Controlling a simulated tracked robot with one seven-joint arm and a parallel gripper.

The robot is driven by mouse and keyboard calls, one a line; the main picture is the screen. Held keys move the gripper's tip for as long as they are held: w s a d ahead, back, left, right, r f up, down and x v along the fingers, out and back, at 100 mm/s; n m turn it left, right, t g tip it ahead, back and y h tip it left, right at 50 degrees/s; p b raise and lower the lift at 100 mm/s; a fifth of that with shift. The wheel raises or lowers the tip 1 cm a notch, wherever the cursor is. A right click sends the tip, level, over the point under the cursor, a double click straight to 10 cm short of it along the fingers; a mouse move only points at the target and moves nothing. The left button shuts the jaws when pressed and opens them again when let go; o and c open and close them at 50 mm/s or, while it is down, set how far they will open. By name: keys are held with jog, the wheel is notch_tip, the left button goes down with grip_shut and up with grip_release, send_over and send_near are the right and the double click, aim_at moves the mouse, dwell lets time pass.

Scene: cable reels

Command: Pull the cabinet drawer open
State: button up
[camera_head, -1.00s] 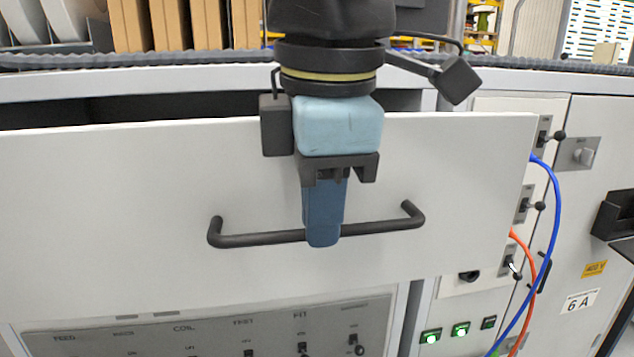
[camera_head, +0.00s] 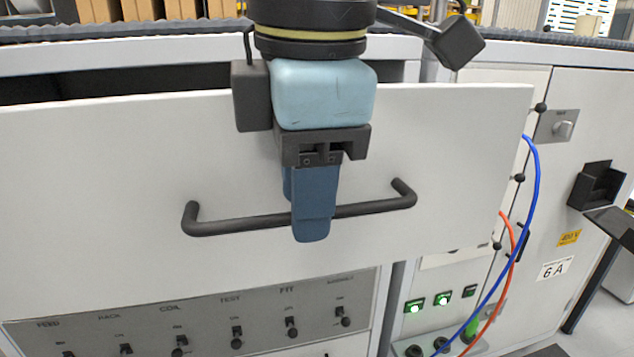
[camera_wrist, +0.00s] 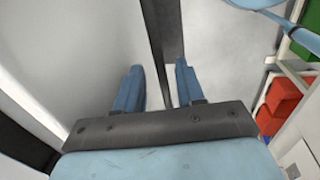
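The white cabinet drawer (camera_head: 90,160) stands partly open, with a dark gap showing above its top edge. Its black bar handle (camera_head: 245,223) runs across the front. My gripper (camera_head: 312,215) points down at the middle of the handle, with one finger in front of the bar and the other mostly hidden behind it. In the wrist view the two blue fingers (camera_wrist: 160,85) stand apart on either side of the dark bar (camera_wrist: 162,35). The bar lies close to the right finger, and a gap shows beside the left one.
A switch panel (camera_head: 205,320) sits below the drawer. Blue (camera_head: 536,170) and orange (camera_head: 510,265) cables hang at the right by the drawer's end. A black holder (camera_head: 597,185) juts from the right cabinet. Red boxes (camera_wrist: 280,100) show in the wrist view.

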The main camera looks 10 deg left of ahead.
jog(key=shift+r, duration=0.1)
notch_tip(320, 180, up, 13)
jog(key=s+d, duration=0.1)
jog(key=s, duration=0.1)
jog(key=shift+s, duration=0.25)
jog(key=shift+d+r, duration=0.1)
dwell(0.4)
jog(key=w+d+f+m+t, duration=0.1)
jog(key=w+d+f+m, duration=0.1)
jog(key=w+d+m, duration=0.45)
jog(key=w+d+f+m, duration=0.1)
jog(key=w+d+m, duration=0.25)
jog(key=d, duration=0.55)
jog(key=w+d+f+m+t, duration=0.1)
jog(key=w+d+f+m, duration=0.1)
jog(key=w+d+m, duration=0.45)
jog(key=w+d+f+m, duration=0.1)
jog(key=d+f+m, duration=0.2)
jog(key=f, duration=0.7)
jog(key=w+d+f+m+t+h, duration=0.1)
jog(key=d+f+m, duration=0.2)
jog(key=f, duration=0.7)
jog(key=shift+w+d+f+t, duration=0.3)
jog(key=shift+w+d+f, duration=0.1)
jog(key=shift+d, duration=0.2)
jog(key=shift+d+m, duration=0.1)
jog(key=shift+m, duration=0.25)
